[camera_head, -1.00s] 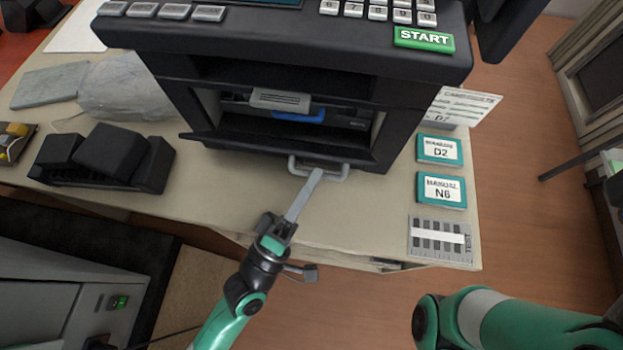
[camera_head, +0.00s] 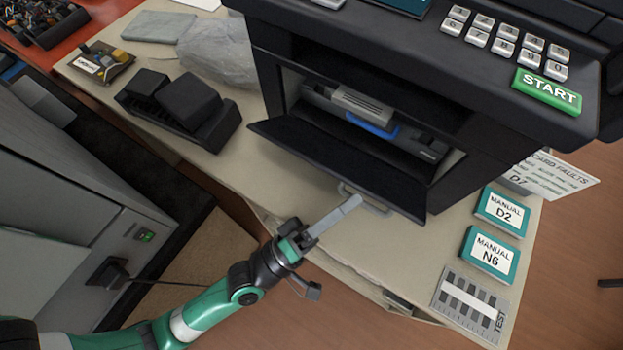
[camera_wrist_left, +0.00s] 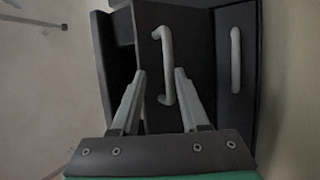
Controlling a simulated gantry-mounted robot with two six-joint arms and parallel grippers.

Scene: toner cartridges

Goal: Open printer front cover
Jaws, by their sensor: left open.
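The black printer (camera_head: 475,85) stands on the beige table with its front cover (camera_head: 335,165) folded down and outward, so the bay behind it is exposed. A grey loop handle (camera_head: 372,203) is on the cover's outer edge. My left gripper (camera_head: 352,203) is at this handle. In the left wrist view, the fingers of my left gripper (camera_wrist_left: 160,75) are apart, with the cover handle (camera_wrist_left: 166,65) between their tips. I cannot tell whether a finger touches it. My right gripper is out of view.
Inside the bay is a grey and blue unit (camera_head: 370,122). A black block-shaped part (camera_head: 180,108) lies left of the printer. Manual D2 (camera_head: 502,211), manual N6 (camera_head: 489,254) and a test sheet (camera_head: 468,303) lie at the right. A second handle (camera_wrist_left: 236,60) shows in the wrist view.

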